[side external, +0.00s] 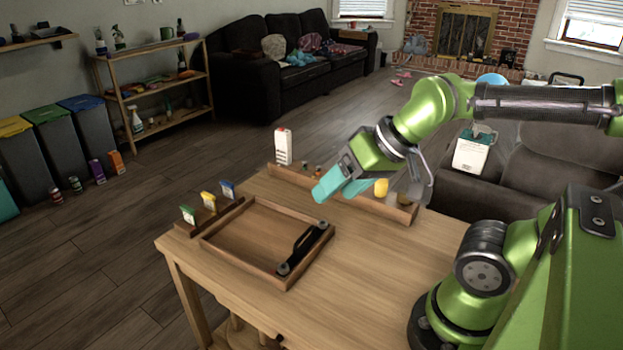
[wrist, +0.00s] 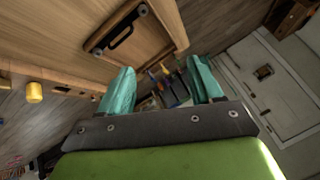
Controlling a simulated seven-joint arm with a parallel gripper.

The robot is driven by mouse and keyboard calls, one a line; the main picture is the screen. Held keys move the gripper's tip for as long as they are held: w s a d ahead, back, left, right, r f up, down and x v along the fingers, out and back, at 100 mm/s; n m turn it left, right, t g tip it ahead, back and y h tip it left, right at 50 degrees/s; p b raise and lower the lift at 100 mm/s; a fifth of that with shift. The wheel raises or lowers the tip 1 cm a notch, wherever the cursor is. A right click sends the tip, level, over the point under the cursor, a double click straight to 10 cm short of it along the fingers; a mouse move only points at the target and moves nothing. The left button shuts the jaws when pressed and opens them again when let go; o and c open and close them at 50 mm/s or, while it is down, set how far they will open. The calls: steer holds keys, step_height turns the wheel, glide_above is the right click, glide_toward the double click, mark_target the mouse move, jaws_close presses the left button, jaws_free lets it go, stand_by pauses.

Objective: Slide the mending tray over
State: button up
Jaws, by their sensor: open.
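The mending tray (side external: 250,236) is a shallow, empty wooden tray with low walls, lying on the wooden table. A black handle (side external: 303,248) stands along its right side; it also shows in the wrist view (wrist: 121,37). The tray's wooden floor (wrist: 150,42) shows at the top of the wrist view. My gripper (side external: 333,189) has teal fingers and hangs in the air above the table, behind and right of the tray, apart from it. In the wrist view my gripper (wrist: 163,82) has its fingers spread wide with nothing held between them.
A rack (side external: 210,214) with green, yellow and blue tags stands beside the tray's left edge. The table (side external: 365,275) is clear right of the tray.

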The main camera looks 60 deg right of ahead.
steer(key=shift+c, duration=1.1)
steer(key=shift+w+d+f, duration=0.1)
steer(key=shift+d+f, duration=0.05)
steer(key=shift+f, duration=0.15)
steer(key=shift+c, duration=1.1)
steer(key=w+d+f+g, duration=0.1)
steer(key=w+d, duration=0.1)
steer(key=w, duration=0.1)
steer(key=w+d+f+g, duration=0.1)
steer(key=w+d, duration=0.1)
steer(key=w+d+g+h, duration=0.1)
steer(key=w+d, duration=0.1)
steer(key=w, duration=0.1)
steer(key=shift+w+d+f+g, duration=0.25)
steer(key=shift+w+f+g, duration=0.05)
steer(key=shift+f+g, duration=0.1)
steer(key=n+g+h, duration=0.1)
steer(key=n+g, duration=0.2)
steer(key=n, duration=0.2)
glide_above(311, 217)
step_height(311, 217, down, 3)
steer(key=shift+f, duration=0.1)
step_height(311, 217, down, 17)
steer(key=shift+r, duration=0.1)
